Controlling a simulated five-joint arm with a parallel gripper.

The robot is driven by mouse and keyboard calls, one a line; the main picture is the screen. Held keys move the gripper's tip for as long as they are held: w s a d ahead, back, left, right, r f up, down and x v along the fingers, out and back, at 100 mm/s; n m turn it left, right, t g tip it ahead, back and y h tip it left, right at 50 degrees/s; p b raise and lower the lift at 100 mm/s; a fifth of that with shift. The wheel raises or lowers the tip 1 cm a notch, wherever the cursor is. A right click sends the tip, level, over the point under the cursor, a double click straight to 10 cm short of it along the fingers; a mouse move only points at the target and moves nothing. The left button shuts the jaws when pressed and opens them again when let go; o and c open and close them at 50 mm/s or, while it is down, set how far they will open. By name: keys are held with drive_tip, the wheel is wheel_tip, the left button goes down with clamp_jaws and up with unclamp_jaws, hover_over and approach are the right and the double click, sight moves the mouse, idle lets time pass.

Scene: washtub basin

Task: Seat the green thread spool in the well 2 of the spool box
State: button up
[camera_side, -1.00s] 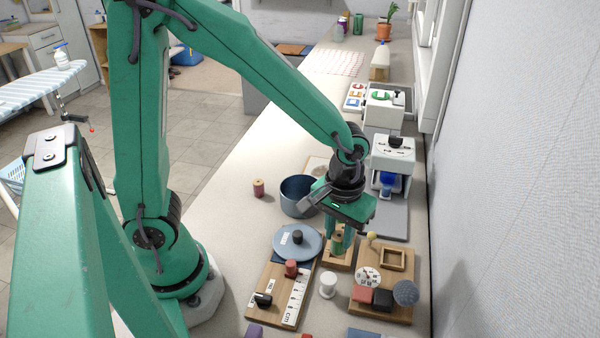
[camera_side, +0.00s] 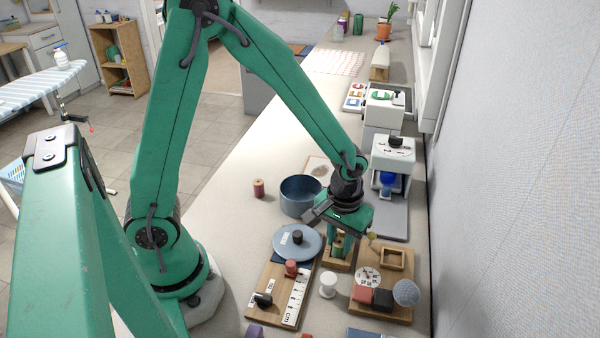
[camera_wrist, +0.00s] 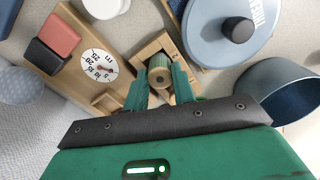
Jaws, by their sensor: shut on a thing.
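The green thread spool (camera_wrist: 162,62) is upright between the two fingers of my gripper (camera_wrist: 160,88), seen nearly end-on in the wrist view. In the side view my gripper (camera_side: 339,240) is shut on the spool (camera_side: 338,248), directly over the wooden spool box (camera_side: 334,265). In the wrist view the box (camera_wrist: 143,54) shows its square walls around the spool. The spool's lower end is hidden, so I cannot tell how deep it sits. Another part of the box lies beyond, toward the top of that view.
A blue-grey lidded disc (camera_side: 290,250) and a blue pot (camera_side: 293,203) stand left of the box. A wooden board (camera_side: 398,312) with a dial, blocks and a ball lies to the right. A white spool (camera_side: 328,284) stands in front. A red spool (camera_side: 259,189) stands apart on the open counter.

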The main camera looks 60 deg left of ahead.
sight(339, 242)
drive_tip(key=shift+f, duration=0.25)
drive_tip(key=o, duration=1)
drive_tip(key=shift+c, duration=0.2)
drive_tip(key=shift+r, duration=0.1)
wheel_tip(339, 242, up, 12)
idle(0.7)
drive_tip(key=s+a+r+m+t, duration=0.4)
drive_tip(key=s+a+r+t, duration=0.1)
drive_tip(key=s+a+r, duration=0.3)
drive_tip(key=shift+s+r+t, duration=0.3)
drive_tip(key=shift+s+r, duration=0.45)
drive_tip(key=shift+s, duration=0.5)
